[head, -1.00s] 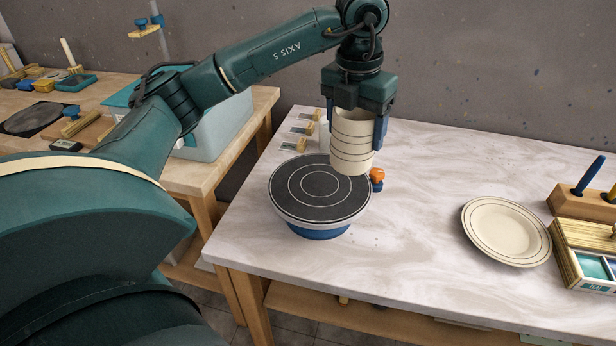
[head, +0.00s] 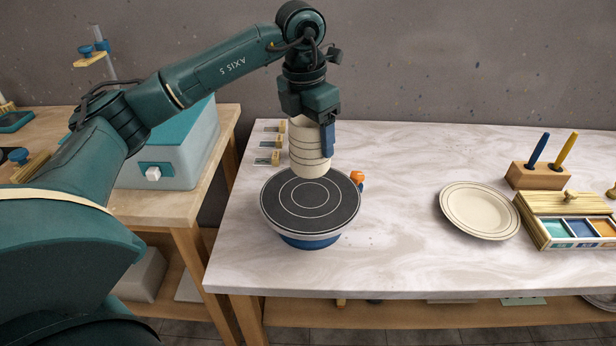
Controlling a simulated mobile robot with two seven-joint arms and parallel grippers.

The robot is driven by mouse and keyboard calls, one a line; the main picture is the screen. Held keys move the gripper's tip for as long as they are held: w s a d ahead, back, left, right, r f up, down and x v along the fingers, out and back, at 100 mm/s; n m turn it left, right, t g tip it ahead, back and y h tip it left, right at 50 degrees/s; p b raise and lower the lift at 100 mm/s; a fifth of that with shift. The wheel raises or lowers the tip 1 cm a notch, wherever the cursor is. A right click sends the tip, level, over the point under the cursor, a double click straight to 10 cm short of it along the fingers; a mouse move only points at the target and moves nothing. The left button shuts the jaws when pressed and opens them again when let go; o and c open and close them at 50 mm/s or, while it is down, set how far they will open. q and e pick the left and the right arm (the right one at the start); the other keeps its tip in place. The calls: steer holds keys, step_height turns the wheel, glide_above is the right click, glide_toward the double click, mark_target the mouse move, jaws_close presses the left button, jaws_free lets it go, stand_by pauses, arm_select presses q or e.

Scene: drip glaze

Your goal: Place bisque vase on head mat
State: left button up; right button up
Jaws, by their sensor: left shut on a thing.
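The bisque vase (head: 309,160) is a cream cylinder with thin dark rings. My left gripper (head: 311,128) is shut on it from above, and a blue finger shows on its right side. The vase hangs upright or nearly so over the back part of the head mat (head: 285,205), a dark disc with pale rings on a round turntable with a blue base (head: 308,241). I cannot tell whether the vase's bottom touches the mat. My right gripper is not in view.
An orange-topped knob (head: 357,179) sits just right of the turntable. A cream plate (head: 480,211), a pen block (head: 540,176) and a paint box (head: 575,231) lie to the right. The table between turntable and plate is clear.

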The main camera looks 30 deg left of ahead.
mark_target(311, 164)
arm_select(q)
step_height(311, 164, down, 7)
steer(key=shift+f, duration=0.1)
stand_by(0.3)
steer(key=shift+f, duration=0.2)
steer(key=o, duration=1.2)
steer(key=shift+r, duration=0.2)
step_height(311, 164, up, 12)
steer(key=s, duration=0.1)
steer(key=shift+s+a, duration=0.2)
